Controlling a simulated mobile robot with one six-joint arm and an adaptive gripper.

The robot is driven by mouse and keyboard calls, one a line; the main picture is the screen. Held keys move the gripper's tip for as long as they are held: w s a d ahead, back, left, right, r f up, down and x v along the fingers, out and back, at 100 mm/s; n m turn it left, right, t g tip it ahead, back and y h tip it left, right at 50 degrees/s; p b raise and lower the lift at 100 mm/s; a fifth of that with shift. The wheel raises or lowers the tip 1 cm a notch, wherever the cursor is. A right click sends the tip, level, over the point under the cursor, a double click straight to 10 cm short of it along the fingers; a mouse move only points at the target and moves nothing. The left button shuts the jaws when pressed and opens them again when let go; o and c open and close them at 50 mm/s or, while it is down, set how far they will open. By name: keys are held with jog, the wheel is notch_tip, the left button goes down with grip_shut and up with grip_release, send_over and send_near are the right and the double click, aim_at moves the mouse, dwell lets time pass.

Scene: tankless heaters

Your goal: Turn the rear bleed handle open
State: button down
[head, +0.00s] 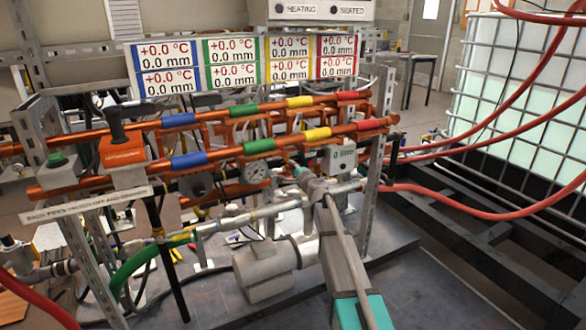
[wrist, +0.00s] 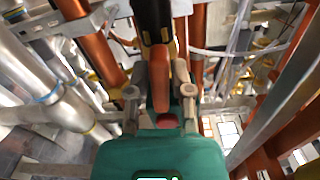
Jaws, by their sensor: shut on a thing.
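In the wrist view an orange handle (wrist: 160,88) runs between the two grey fingers of my gripper (wrist: 160,92). The fingers touch it from both sides, and a black piece with a yellow band (wrist: 152,22) sits just beyond its far end. In the head view my gripper (head: 308,183) is at the end of my arm, low in front of the orange pipes near the right end of the rack. My own gripper hides the handle there. I cannot tell how far the handle is turned.
Two orange pipes with coloured bands (head: 218,153) run across the rack above my gripper. A pressure gauge (head: 255,172) is close on the left. A grey upright post (head: 375,165) and red hoses (head: 470,212) are on the right. A motor (head: 265,268) stands below left.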

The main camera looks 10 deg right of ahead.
dwell(0.4)
jog(key=c, duration=0.6)
grip_release()
jog(key=v, duration=1.2)
jog(key=shift+s, duration=0.1)
